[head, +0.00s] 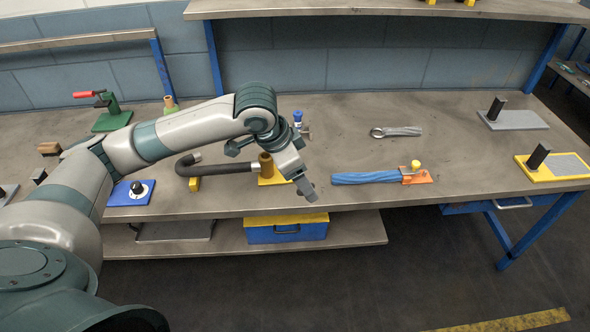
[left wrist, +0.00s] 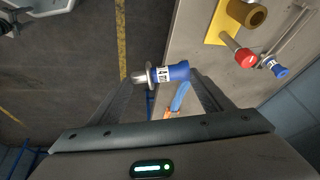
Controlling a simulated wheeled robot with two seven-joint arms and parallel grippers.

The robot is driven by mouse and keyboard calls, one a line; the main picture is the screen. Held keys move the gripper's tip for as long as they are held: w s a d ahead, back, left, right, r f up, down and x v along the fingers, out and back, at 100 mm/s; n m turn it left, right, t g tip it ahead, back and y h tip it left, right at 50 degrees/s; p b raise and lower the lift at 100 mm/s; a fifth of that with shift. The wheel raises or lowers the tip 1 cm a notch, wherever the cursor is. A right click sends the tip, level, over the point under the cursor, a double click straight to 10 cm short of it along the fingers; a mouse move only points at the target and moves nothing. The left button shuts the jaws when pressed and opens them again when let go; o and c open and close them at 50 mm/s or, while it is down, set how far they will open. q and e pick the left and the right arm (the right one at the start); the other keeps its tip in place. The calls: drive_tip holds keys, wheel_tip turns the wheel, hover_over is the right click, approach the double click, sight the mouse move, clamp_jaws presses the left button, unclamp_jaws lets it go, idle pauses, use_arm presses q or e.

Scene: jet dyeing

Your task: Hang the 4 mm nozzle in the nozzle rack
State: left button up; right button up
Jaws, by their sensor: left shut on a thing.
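The 4 mm nozzle (left wrist: 178,72) has a blue body, a white label reading "4" and a metal tip. My left gripper (left wrist: 160,78) is shut on it, and it lies crosswise between the fingers. In the head view my left gripper (head: 306,188) is over the front edge of the bench; the nozzle is hardly visible there. A red-capped piece (left wrist: 244,57) and a blue-capped piece (left wrist: 277,70) with thin metal rods show at upper right in the left wrist view; I cannot tell whether they belong to the nozzle rack. A blue-capped piece (head: 298,117) stands behind the gripper in the head view.
A brass cylinder (head: 266,164) stands on a yellow plate beside a black bent hose (head: 220,169). A blue roll (head: 362,178) lies on the right, with a wrench (head: 378,132) behind it. A blue-and-yellow box (head: 288,230) is on the lower shelf. The bench between is clear.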

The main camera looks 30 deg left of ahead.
use_arm(q)
drive_tip(key=d+r+n+y+p, duration=0.3)
drive_tip(key=r+n, duration=0.5)
drive_tip(key=r, duration=0.3)
drive_tip(key=d+p, duration=0.1)
drive_tip(key=p, duration=0.1)
drive_tip(key=shift+r+n+t+p, duration=0.3)
drive_tip(key=shift+r+p, duration=0.05)
use_arm(e)
drive_tip(key=s+d+r+g, duration=0.1)
drive_tip(key=s+r, duration=0.2)
drive_tip(key=r, duration=0.2)
drive_tip(key=shift+s+d+r, duration=0.25)
drive_tip(key=shift+d+r, duration=0.05)
drive_tip(key=shift+d, duration=0.1)
